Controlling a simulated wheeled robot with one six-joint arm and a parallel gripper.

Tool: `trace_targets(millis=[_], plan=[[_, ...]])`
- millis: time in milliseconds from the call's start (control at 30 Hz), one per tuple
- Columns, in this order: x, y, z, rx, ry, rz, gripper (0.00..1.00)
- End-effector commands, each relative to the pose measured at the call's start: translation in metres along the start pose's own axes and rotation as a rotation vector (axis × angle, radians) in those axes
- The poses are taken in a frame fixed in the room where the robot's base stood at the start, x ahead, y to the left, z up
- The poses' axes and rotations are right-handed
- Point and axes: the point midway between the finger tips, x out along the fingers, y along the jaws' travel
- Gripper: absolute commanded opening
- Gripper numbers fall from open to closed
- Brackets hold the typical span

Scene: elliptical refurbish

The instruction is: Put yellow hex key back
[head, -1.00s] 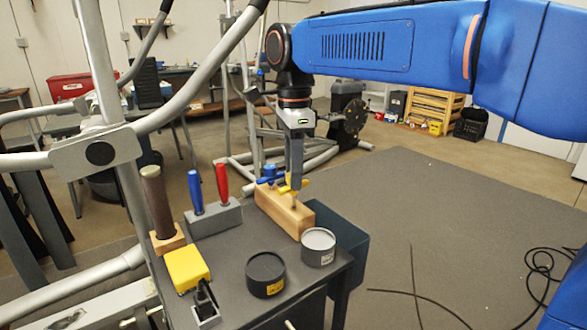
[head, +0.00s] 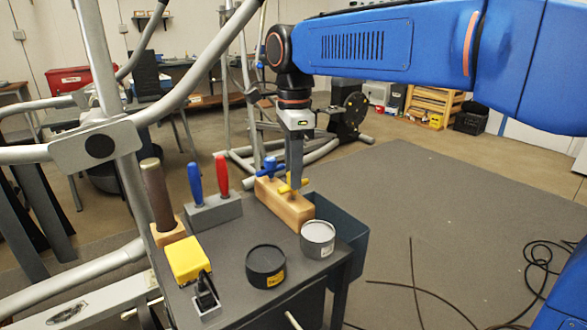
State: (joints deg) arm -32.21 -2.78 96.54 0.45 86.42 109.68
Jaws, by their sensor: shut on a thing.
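The yellow hex key (head: 290,184) is upright at the right part of the wooden block (head: 289,208), with its yellow handle on top. Whether its shaft is fully seated in the block cannot be told. My gripper (head: 294,178) points straight down and is shut on the yellow handle. A blue-handled hex key (head: 266,169) stands in the same block, just left of my gripper. The fingertips partly cover the yellow handle.
A grey holder (head: 213,212) with a blue and a red screwdriver is left of the block. Two round tins, dark (head: 266,267) and grey (head: 318,240), stand in front. A yellow box (head: 188,259) is at the front left. A dark bin (head: 343,228) hangs at the table's right.

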Motion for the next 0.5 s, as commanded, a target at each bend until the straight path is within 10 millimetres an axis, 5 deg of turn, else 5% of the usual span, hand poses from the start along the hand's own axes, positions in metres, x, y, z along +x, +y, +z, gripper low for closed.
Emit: trace_targets(millis=[200, 233, 300, 500], plan=[[0.0001, 0.0, 0.0, 0.0, 0.0, 0.0, 0.0], [0.0001, 0.0, 0.0, 0.0, 0.0, 0.0, 0.31], [0.0001, 0.0, 0.0, 0.0, 0.0, 0.0, 0.45], [0.0001, 0.0, 0.0, 0.0, 0.0, 0.0, 0.45]])
